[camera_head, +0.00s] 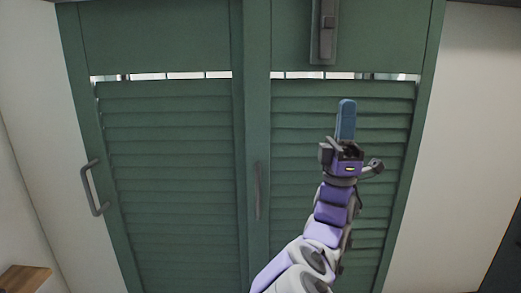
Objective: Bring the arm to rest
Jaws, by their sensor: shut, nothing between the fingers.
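My arm reaches up from the bottom edge, right of centre, and is partly extended. My gripper (346,119) is at its end, pointing up in the picture, with its blue-grey fingers shut together and nothing held. It shows in front of the right louvred panel of a green double door (170,170). I cannot tell how far the gripper is from the door, and no contact is visible.
A grey handle (91,188) sticks out on the door's left side, and a thin handle (257,190) is near the middle. A dark latch (327,30) is at the top. White walls (465,150) flank the door. A wooden corner (25,278) shows at bottom left.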

